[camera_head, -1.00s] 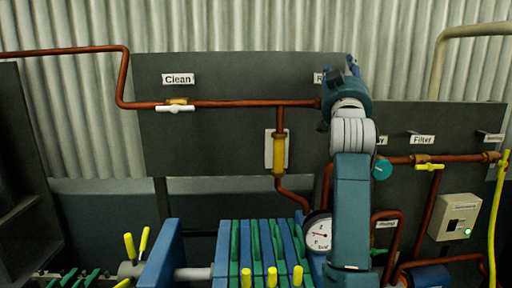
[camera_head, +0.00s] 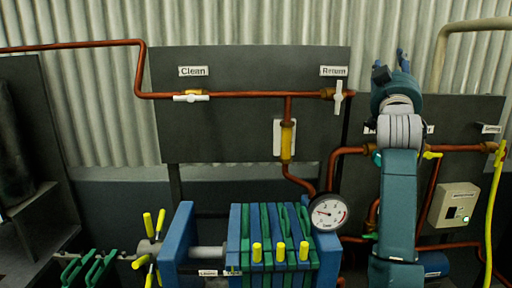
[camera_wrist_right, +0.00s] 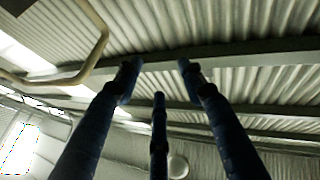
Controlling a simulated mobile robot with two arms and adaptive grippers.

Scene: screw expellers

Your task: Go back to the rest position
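My right gripper (camera_head: 390,70) is raised in front of the dark panel at the right, pointing up. In the right wrist view its fingers (camera_wrist_right: 158,75) stand apart with nothing between them, and beyond them are the roof and a beam. My right arm hides part of the panel and pipes behind it. My left gripper is not in view.
A panel with a Clean valve (camera_head: 191,97) and a Return valve (camera_head: 338,97) stands behind. The pressure gauge (camera_head: 328,212) is left of my right arm. The blue and green filter press (camera_head: 262,240) is in front. A switch box (camera_head: 454,205) is at the right.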

